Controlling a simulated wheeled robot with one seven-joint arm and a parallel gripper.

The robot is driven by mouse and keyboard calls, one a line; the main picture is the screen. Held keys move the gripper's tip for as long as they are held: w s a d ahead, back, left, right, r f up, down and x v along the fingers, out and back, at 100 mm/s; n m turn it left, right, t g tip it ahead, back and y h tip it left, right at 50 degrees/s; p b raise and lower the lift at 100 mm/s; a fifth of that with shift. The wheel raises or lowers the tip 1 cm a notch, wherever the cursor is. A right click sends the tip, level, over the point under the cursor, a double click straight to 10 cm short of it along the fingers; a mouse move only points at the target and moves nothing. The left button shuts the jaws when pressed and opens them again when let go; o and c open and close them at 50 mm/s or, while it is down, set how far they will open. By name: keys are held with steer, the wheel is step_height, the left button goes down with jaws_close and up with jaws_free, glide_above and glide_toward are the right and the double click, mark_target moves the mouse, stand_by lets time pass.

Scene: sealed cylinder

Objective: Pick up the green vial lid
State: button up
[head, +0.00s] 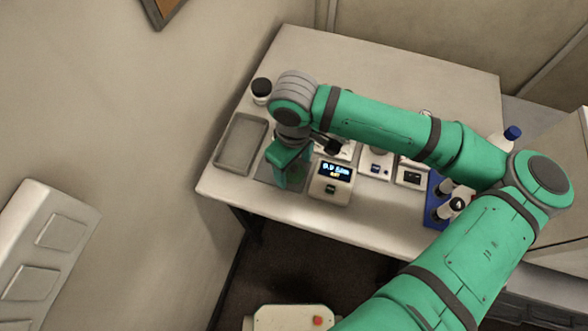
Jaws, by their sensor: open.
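My gripper (291,171) points down over a dark grey mat (263,174) near the front left of the table. Its fingers are green and spread apart. A small dark green patch shows between the fingers, but I cannot tell whether it is the green vial lid, the mat or a part of the gripper. I see no other clear sign of the lid. No contact between the fingers and a thing can be made out.
A grey tray (241,144) lies left of the mat, with a black-capped jar (261,91) behind it. A device with a lit display (332,181) stands close on the right. A blue rack (434,208) holds vials farther right. The table's (405,78) back is clear.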

steer(key=c, duration=0.6)
steer(key=shift+s, duration=0.1)
steer(key=c, duration=0.5)
steer(key=shift+r, duration=0.1)
